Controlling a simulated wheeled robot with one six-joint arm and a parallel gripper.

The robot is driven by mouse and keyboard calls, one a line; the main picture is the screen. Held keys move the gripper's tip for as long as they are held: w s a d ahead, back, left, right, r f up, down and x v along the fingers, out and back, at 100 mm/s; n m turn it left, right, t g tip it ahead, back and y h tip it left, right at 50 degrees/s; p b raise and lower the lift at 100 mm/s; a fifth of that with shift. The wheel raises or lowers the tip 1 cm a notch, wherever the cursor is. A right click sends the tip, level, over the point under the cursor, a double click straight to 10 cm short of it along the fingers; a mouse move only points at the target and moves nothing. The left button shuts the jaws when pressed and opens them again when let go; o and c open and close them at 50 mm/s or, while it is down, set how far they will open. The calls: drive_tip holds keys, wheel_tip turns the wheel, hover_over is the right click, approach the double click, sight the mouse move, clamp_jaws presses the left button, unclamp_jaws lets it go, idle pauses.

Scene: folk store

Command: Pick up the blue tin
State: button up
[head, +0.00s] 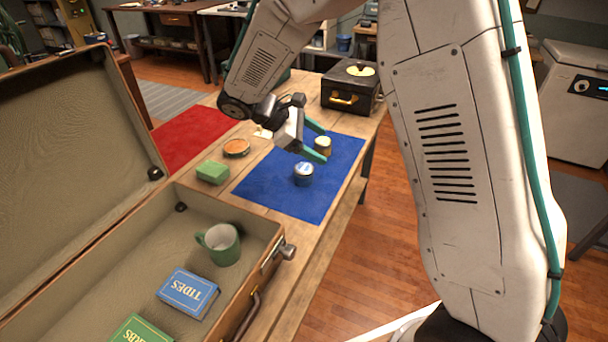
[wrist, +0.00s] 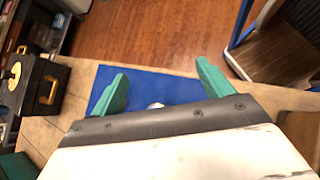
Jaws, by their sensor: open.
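The blue tin (head: 303,175) stands upright on the blue mat (head: 270,188) in the head view, with a pale top. My gripper (head: 320,142) is open above the mat, its green fingers apart and beyond the blue tin. A cream and yellow tin (head: 323,147) shows near the fingers; I cannot tell whether it is between them or below. In the wrist view my gripper (wrist: 162,72) is open over the mat (wrist: 150,80). A small pale top (wrist: 155,105) peeks over the gripper's edge, mostly hidden; I cannot tell which tin it is.
An open suitcase (head: 262,275) holds a green mug (head: 221,245), a blue book (head: 187,293) and a green book (head: 140,328). A green block (head: 212,172) and a round orange-brown item (head: 236,148) lie left of the mat. A black box (head: 350,92) stands at the table's far end.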

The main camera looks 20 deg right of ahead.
sight(309, 171)
drive_tip(key=w+a+f+n+h, duration=0.1)
drive_tip(key=w+f+n, duration=0.1)
drive_tip(key=f, duration=0.2)
drive_tip(key=w+a+f+n+t+h, duration=0.1)
drive_tip(key=w+a+f, duration=0.1)
drive_tip(key=w+f, duration=0.1)
drive_tip(key=w+a+f+n+t+h, duration=0.1)
drive_tip(key=w+a+f+n, duration=0.1)
drive_tip(key=f, duration=0.3)
drive_tip(key=shift+w+a+f+n, duration=0.2)
drive_tip(key=shift+a+n, duration=0.05)
drive_tip(key=shift+n, duration=0.05)
drive_tip(key=x, duration=0.7)
drive_tip(key=shift+w+d+f, duration=0.15)
drive_tip(key=shift+d, duration=0.2)
drive_tip(key=c, duration=1.1)
